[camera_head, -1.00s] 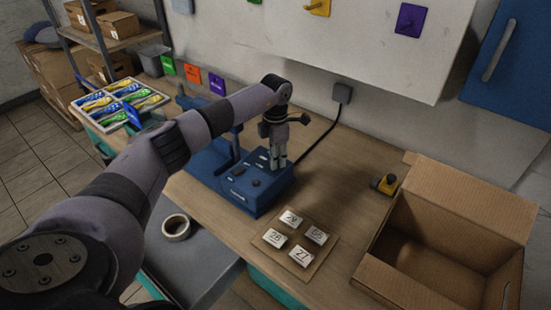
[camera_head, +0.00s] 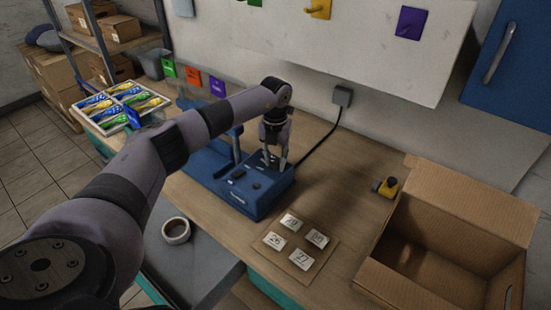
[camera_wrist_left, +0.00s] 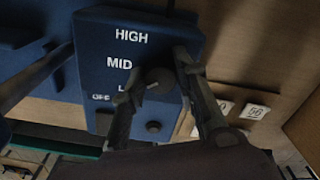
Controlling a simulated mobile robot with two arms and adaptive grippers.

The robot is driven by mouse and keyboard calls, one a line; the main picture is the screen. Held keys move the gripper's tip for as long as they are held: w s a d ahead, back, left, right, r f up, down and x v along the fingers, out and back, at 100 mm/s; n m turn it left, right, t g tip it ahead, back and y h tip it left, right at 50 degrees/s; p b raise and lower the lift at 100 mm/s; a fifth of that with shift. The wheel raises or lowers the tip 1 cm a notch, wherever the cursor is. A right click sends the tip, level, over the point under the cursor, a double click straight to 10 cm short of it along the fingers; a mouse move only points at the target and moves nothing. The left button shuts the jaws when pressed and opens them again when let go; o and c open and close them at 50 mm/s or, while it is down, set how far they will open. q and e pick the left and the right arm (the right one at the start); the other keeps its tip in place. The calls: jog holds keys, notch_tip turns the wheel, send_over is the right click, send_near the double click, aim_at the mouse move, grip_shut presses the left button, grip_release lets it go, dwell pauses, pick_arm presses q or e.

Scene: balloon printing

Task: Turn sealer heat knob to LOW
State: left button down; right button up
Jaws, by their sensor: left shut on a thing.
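The blue sealer (camera_head: 262,203) stands on the workbench. In the left wrist view its panel (camera_wrist_left: 160,35) shows HIGH, MID and OFF; a label starting with L is partly covered by a finger. The round dark heat knob (camera_wrist_left: 158,77) sits right of these labels. A light mark on it lies at its lower left, toward the L label. My left gripper (camera_head: 275,162) points down at the panel, shut on the knob, with a finger on either side in the left wrist view (camera_wrist_left: 157,75). The head view does not show the knob clearly. My right gripper is not in view.
A second round dark control (camera_wrist_left: 153,127) sits below the knob. Number cards (camera_head: 302,260) lie in front of the sealer. An open cardboard box (camera_head: 395,275) and a small yellow-black object (camera_head: 387,186) are at right. A tape roll (camera_head: 176,230) is at lower left.

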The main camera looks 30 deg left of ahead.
aim_at(275, 160)
pick_arm(q)
jog(key=n, duration=0.5)
jog(key=shift+w+a+r+p, duration=0.1)
jog(key=shift+r+p, duration=0.05)
jog(key=shift+p, duration=0.2)
dwell(0.4)
jog(key=c, duration=1.2)
grip_release()
jog(key=shift+c, duration=0.2)
notch_tip(275, 160, up, 12)
